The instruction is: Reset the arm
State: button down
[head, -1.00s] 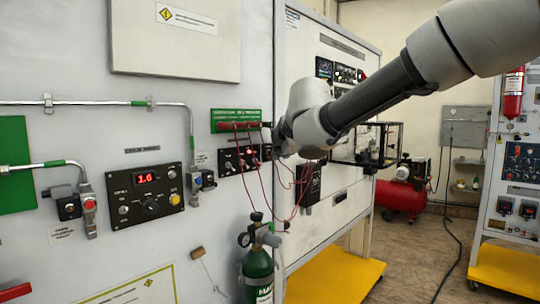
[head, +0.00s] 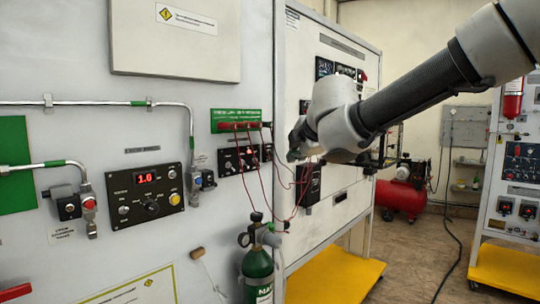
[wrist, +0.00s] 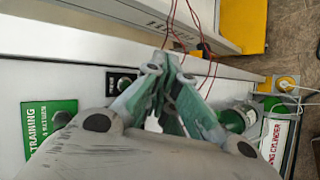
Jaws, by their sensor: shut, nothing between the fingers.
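My gripper (wrist: 172,62) is shut and empty in the wrist view, its grey-green fingers close together.
A grey panel carries a control box with a red display (head: 147,178), pipes with valves and a green strip (head: 236,120) with hanging red wires. A green cylinder (head: 258,272) stands below. A red compressor (head: 400,195) and open floor lie behind right.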

jog(key=shift+s+d, duration=0.1)
jog(key=shift+d, duration=0.15)
jog(key=s+d+f+m+g+h, duration=0.2)
jog(key=s+d+f+m, duration=0.25)
jog(key=d, duration=0.35)
jog(key=s+d+f+m+g+h, duration=0.1)
jog(key=s+d+f+m+g, duration=0.1)
jog(key=s+d+f+m, duration=0.5)
jog(key=s+d+f+m+g+h, duration=0.2)
jog(key=s+d+m, duration=0.15)
jog(key=d, duration=0.65)
jog(key=s+d+f+m+y, duration=0.1)
jog(key=s+d+m, duration=0.6)
jog(key=s, duration=0.8)
jog(key=d, duration=0.2)
jog(key=shift+s+d+m+g, duration=0.15)
jog(key=shift+d+m+g, duration=0.15)
jog(key=shift+m+g, duration=0.1)
jog(key=shift+a, duration=0.1)
